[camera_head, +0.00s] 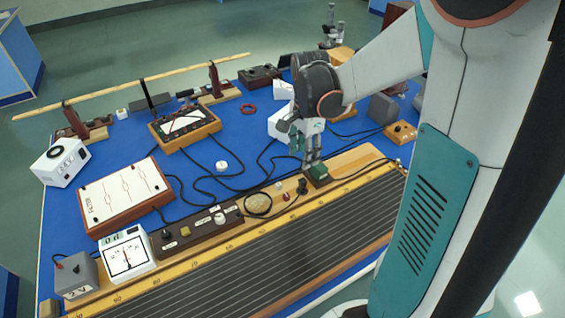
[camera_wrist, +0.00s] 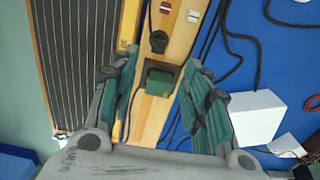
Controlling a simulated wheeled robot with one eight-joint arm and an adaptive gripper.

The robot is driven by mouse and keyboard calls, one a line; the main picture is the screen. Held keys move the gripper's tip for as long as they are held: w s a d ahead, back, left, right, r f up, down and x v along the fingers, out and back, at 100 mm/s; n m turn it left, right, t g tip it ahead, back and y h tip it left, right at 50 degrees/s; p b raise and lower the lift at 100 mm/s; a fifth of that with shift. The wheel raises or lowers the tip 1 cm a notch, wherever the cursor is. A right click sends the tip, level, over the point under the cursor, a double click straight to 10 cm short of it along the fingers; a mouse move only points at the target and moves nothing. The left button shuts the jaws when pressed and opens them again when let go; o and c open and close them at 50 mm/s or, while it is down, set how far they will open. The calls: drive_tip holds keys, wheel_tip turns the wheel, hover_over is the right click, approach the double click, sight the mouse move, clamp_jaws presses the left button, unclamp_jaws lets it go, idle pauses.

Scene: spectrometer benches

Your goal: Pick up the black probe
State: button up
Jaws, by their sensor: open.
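A small black piece, likely the black probe (camera_head: 302,186), stands on the wooden strip along the bench. It also shows in the wrist view (camera_wrist: 158,42), just beyond my fingertips. My gripper (camera_head: 306,152) is open and empty, pointing down above the strip. In the wrist view my gripper (camera_wrist: 162,62) has its two green-padded fingers spread on either side of a green block (camera_wrist: 160,82). The green block also shows in the head view (camera_head: 319,174), just below the fingers and right of the black piece. I cannot tell the exact height gap.
A coiled black cable (camera_head: 258,205) and small red and white pieces lie left of the black piece. A white box (camera_wrist: 255,115) stands beside my gripper. A ridged dark panel (camera_head: 250,260) runs along the front. Loose cables cross the blue bench top (camera_head: 235,150).

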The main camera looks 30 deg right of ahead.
sight(303, 181)
wheel_tip(303, 181, down, 9)
drive_tip(key=b, duration=0.3)
drive_tip(key=shift+d+r, duration=0.1)
wheel_tip(303, 181, down, 5)
drive_tip(key=b, duration=0.2)
drive_tip(key=shift+d+b, duration=0.1)
drive_tip(key=shift+b, duration=0.3)
clamp_jaws()
